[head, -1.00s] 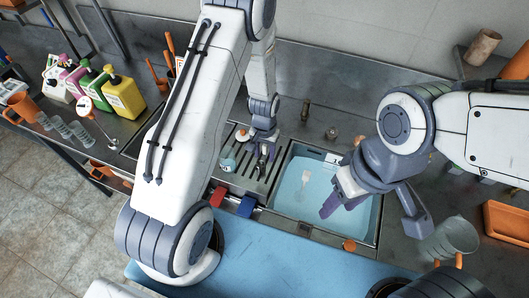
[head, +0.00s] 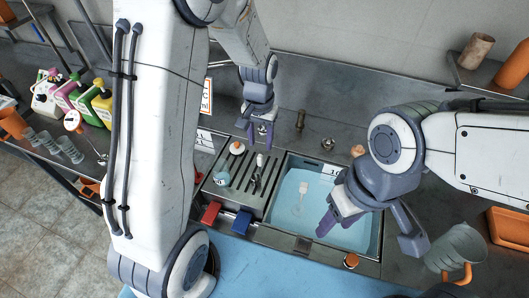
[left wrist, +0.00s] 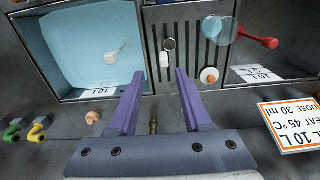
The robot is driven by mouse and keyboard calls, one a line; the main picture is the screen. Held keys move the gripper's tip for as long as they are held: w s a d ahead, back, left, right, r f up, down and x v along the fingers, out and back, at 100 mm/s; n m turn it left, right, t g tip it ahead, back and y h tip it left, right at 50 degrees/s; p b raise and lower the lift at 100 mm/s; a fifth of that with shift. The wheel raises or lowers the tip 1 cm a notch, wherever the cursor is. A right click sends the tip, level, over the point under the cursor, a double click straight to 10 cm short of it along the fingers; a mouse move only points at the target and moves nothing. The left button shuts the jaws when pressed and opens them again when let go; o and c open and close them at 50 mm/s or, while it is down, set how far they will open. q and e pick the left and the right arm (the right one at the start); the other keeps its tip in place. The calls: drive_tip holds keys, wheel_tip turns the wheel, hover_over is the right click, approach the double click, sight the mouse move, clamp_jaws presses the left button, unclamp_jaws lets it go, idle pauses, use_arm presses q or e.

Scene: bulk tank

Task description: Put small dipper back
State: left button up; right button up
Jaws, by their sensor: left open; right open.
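My right gripper (head: 368,230) is open and empty, over the right part of the tank.
The tank (head: 285,215) holds blue liquid with a pale white piece (head: 303,187) in it. A clear bluish cup (head: 221,178) and a white round item (head: 237,148) are on the rack. A clear jug (head: 458,245) stands right. Bottles (head: 102,107) stand far left.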

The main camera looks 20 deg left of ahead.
use_arm(q)
drive_tip(key=s+d+r+m, duration=0.3)
drive_tip(key=s+d+r, duration=0.4)
drive_tip(key=s+d, duration=0.25)
drive_tip(key=s+d+r+m, duration=0.1)
drive_tip(key=s+m, duration=0.1)
drive_tip(key=s, duration=0.4)
drive_tip(key=s+d+r+m+h, duration=0.1)
drive_tip(key=s+r, duration=0.1)
drive_tip(key=s, duration=0.5)
drive_tip(key=shift+s+r+m, duration=0.15)
drive_tip(key=shift+s+m, duration=0.05)
drive_tip(key=shift+m, duration=0.2)
drive_tip(key=shift+d, duration=0.1)
